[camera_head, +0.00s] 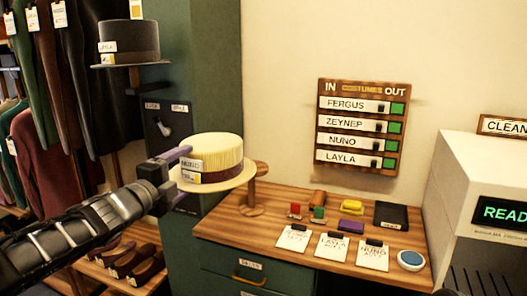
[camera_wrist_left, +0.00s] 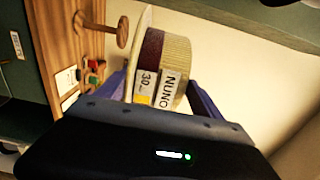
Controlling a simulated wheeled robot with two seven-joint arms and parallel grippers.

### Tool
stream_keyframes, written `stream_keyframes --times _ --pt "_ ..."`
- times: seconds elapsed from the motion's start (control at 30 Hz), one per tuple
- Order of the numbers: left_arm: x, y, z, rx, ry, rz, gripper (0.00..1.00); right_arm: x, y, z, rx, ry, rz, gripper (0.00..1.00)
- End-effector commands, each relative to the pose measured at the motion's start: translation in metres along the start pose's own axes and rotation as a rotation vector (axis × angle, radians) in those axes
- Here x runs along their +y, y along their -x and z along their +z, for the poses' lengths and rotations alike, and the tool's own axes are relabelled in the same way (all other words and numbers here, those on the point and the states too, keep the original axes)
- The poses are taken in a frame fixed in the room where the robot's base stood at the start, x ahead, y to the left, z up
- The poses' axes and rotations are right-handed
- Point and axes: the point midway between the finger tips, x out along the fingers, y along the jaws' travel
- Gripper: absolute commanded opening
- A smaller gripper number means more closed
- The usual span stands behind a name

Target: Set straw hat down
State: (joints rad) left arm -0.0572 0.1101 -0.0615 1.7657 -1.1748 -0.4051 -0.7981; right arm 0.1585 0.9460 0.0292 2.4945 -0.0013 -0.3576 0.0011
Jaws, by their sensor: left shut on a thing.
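The straw hat (camera_head: 222,148), pale with a dark purple band, is held by its side in my left gripper (camera_head: 178,172). It hangs in the air at the left end of the wooden counter (camera_head: 225,225), brim down. In the left wrist view the hat (camera_wrist_left: 178,55) sits between the two purple fingers, with tags reading NUNO and 30. A wooden hat stand (camera_head: 252,198) with a round top stands on the counter just right of the hat, partly hidden behind its brim; it also shows in the left wrist view (camera_wrist_left: 122,32). My right gripper is not in view.
A grey hat (camera_head: 130,42) tagged LAYLA sits on a wall peg at upper left. Name cards (camera_head: 331,247), coloured blocks (camera_head: 318,212), a dark pad (camera_head: 391,215) and a blue disc (camera_head: 411,260) lie on the counter. A white machine (camera_head: 480,200) stands at right.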

Motion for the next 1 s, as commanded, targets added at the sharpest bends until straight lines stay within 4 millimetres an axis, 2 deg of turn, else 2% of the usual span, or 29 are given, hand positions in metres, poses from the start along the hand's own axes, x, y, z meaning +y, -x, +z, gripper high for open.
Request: stream_keyframes --times 0.07,0.17,0.47,0.63,0.73,0.9,1.0 --pt "-0.008 0.002 -0.013 0.022 -0.001 -0.004 0.18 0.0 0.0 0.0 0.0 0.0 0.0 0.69" --pt "0.002 0.003 -0.026 0.031 0.002 -0.001 0.18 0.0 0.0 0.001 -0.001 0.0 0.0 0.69" --pt "0.033 0.004 -0.034 -0.009 0.002 0.0 0.18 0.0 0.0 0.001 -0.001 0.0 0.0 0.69" --pt "0.064 0.008 -0.032 -0.066 0.005 0.002 0.18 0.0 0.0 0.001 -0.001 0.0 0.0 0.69" --pt "0.101 0.015 -0.028 -0.135 0.005 0.008 0.18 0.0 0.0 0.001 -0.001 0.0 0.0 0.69" --pt "0.206 0.043 -0.016 -0.316 0.006 0.019 0.18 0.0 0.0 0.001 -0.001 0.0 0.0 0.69" --pt "0.256 0.061 -0.014 -0.378 0.004 0.02 0.18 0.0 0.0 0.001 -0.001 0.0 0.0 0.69"
